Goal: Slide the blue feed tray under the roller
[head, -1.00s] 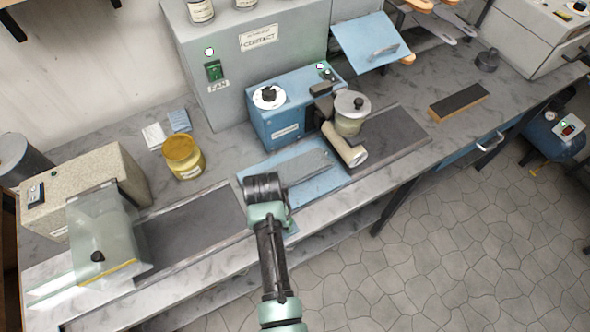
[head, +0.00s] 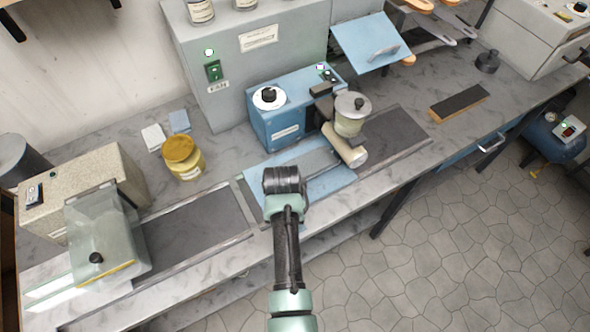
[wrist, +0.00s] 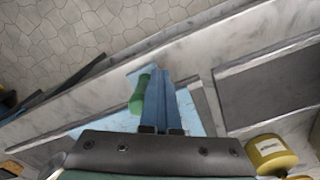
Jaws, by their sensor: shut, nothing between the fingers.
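The pale blue feed tray (head: 335,182) lies flat on the bench, left of and partly below the cream roller (head: 346,146). The roller is on the blue machine (head: 290,118). My gripper (wrist: 158,72) is shut and empty, its blue fingers pointing down over the tray, which also shows in the wrist view (wrist: 205,124). A green rounded piece (wrist: 139,96) is right beside the fingers; I cannot tell if they touch. In the head view my wrist hides the fingertips and part of the tray.
A dark flat strip (head: 195,222) lies left of the tray, and another dark bed (head: 398,135) is right of the roller. A yellow jar (head: 184,160) stands behind on the left. A clear-hooded machine (head: 105,245) is farther left. The bench's front edge is close to my arm.

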